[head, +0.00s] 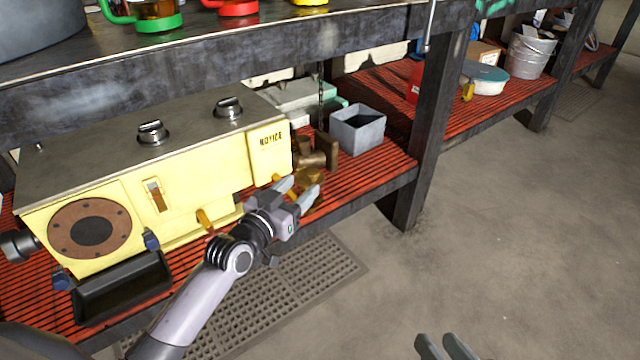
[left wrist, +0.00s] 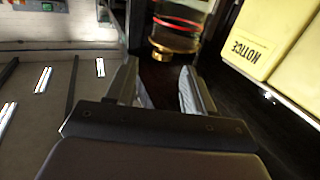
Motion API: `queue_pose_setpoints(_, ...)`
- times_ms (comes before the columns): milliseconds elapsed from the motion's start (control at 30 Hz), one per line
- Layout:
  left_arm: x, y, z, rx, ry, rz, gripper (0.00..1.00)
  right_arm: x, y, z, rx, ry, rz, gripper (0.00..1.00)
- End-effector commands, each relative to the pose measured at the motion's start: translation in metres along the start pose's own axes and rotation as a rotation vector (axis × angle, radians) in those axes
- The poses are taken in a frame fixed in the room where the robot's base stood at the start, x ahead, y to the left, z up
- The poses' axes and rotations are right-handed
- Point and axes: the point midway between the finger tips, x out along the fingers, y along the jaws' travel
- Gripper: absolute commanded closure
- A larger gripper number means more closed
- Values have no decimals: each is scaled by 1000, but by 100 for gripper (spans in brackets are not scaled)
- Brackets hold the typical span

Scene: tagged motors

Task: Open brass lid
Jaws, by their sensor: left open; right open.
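A brass-coloured part (head: 308,178), which looks like the brass lid, is just beyond my left fingertips in the head view. A darker brass fitting (head: 318,155) is behind it. In the left wrist view a brass ring (left wrist: 173,50) sits at the end of a clear cylinder (left wrist: 180,22) with red bands, ahead of my fingers. My left gripper (head: 299,191) is open at the front of the lower shelf, its fingers apart with nothing seen between them. It also shows in the left wrist view (left wrist: 160,80). My right gripper (head: 446,346) is open at the bottom edge, over the floor.
A yellow machine (head: 180,185) with a NOTICE label stands left of my left gripper. A grey open box (head: 358,128) is to the right on the red slatted shelf (head: 395,162). A dark shelf post (head: 432,120) stands further right. The floor (head: 510,240) is clear.

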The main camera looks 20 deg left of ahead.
Motion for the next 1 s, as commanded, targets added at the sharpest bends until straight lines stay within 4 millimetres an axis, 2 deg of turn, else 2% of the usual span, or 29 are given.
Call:
queue_pose_setpoints(33, 4, -2, 4, 2, 12, 0, 47, 4, 0, 6, 1, 4, -8, 57)
queue_pose_setpoints(333, 20, -3, 0, 1, 30, 1, 47, 5, -3, 7, 5, 16, -26, 57)
queue_pose_setpoints(733, 69, -3, 0, 2, 28, 0, 47, 1, 6, 10, -63, 67, 1, 57)
queue_pose_setpoints(1000, 80, -3, -3, 2, 28, 1, 47, -1, 8, 7, -90, 86, 15, 57)
